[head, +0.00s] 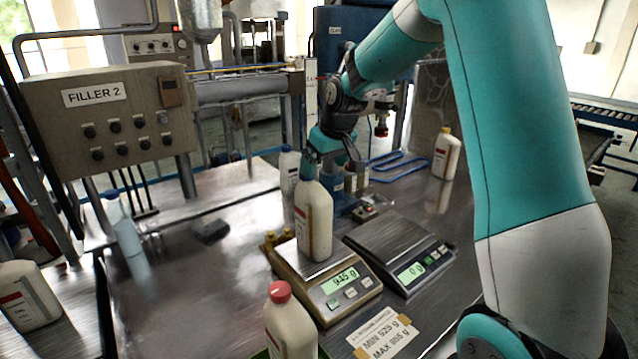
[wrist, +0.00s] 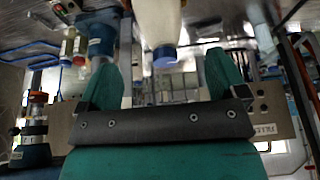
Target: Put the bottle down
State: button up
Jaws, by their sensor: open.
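A cream bottle (head: 313,222) stands upright on the pan of the left scale (head: 318,278), whose display reads about 945 g. My gripper (head: 310,162) is at the top of this bottle, with a teal finger in front of its neck and cap. In the wrist view, my gripper (wrist: 165,82) has its two teal fingers spread wide. A cream bottle with a blue cap (wrist: 164,54) shows between and just beyond them, with a gap on each side. My gripper is open and holds nothing.
An empty scale (head: 400,250) stands to the right. A red-capped bottle (head: 290,325) is in front, and a yellow-capped bottle (head: 446,153) stands at the back right. Another bottle (head: 289,170) is behind the weighed one. A label (head: 383,333) lies on the table's front.

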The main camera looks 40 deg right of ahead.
jog(key=s+a+r+n+g+y, duration=0.1)
jog(key=s+a+r, duration=0.1)
jog(key=s+a, duration=0.45)
jog(key=s+a+r+n+y, duration=0.15)
jog(key=s+a, duration=0.25)
jog(key=a, duration=0.5)
jog(key=s+a+n+g, duration=0.1)
jog(key=s+a, duration=0.2)
jog(key=s, duration=0.4)
jog(key=s+a+n+g+y, duration=0.1)
jog(key=s+a, duration=0.3)
jog(key=s, duration=0.3)
jog(key=s+a+n+g, duration=0.1)
jog(key=s+a+n, duration=0.1)
jog(key=s+a, duration=0.2)
jog(key=s, duration=0.3)
jog(key=shift+g, duration=0.3)
jog(key=shift+y, duration=0.25)
dwell(0.6)
